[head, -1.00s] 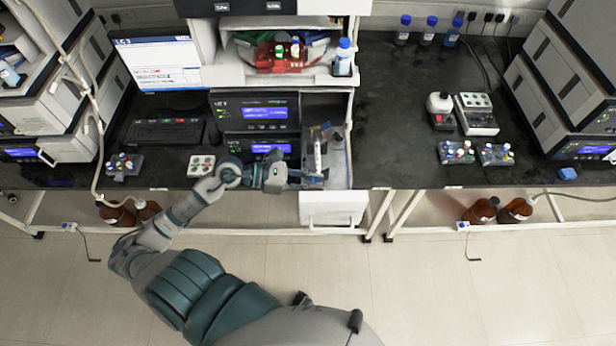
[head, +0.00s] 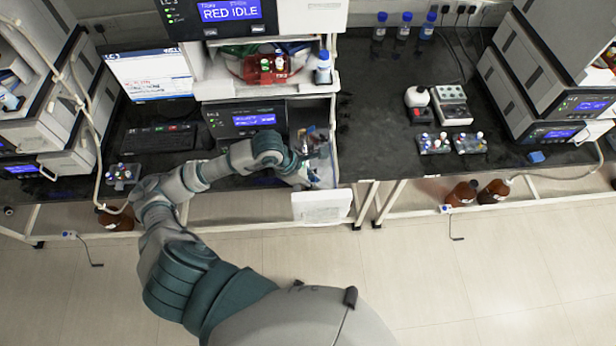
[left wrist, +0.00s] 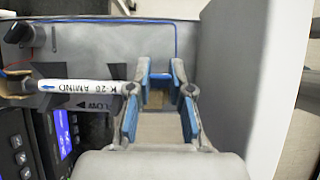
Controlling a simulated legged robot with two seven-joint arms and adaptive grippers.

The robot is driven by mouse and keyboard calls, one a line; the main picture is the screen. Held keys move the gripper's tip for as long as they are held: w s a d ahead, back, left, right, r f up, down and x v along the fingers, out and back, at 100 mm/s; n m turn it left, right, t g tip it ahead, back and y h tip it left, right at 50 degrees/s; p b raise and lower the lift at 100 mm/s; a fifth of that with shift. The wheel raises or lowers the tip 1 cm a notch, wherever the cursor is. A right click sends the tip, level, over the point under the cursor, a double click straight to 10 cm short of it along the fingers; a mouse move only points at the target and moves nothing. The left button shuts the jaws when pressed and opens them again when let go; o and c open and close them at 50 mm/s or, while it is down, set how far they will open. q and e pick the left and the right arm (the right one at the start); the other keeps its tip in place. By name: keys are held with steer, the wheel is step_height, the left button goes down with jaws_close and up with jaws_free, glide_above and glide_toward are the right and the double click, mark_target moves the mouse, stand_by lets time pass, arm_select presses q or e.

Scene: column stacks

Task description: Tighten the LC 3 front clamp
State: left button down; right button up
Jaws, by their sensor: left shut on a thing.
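The column compartment of the middle stack stands open, with its white door (head: 322,206) swung out towards me. In the left wrist view, a white column (left wrist: 85,87) marked "K-2B AMINO" lies across the compartment, with a "FLOW" label (left wrist: 94,104) beside it. My left gripper (head: 312,172) reaches into the compartment. In the left wrist view, its blue-padded fingers (left wrist: 160,97) are at the column's right-hand, front end, shut on the front clamp. The clamp is mostly hidden between the fingers, so its exact turn cannot be seen. My right gripper is out of view.
The door's inner face (left wrist: 238,80) stands close to the right of the fingers in the left wrist view. A keyboard (head: 160,137) lies to the left. Bench top right of the stack is partly clear.

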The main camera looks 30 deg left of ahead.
arm_select(q)
steer(key=shift+w+d+f+g+y+p, duration=0.15)
steer(key=shift+d+f+g+y+p, duration=0.15)
steer(key=shift+g+y, duration=0.35)
steer(key=shift+w+d+f+g+y+p, duration=0.15)
steer(key=shift+d+g+y, duration=0.2)
steer(key=shift+y, duration=0.6)
steer(key=c, duration=1.3)
jaws_free()
steer(key=shift+f, duration=0.1)
steer(key=shift+c, duration=0.2)
steer(key=o, duration=0.3)
steer(key=shift+w, duration=0.15)
steer(key=v, duration=1.2)
steer(key=shift+f, duration=0.1)
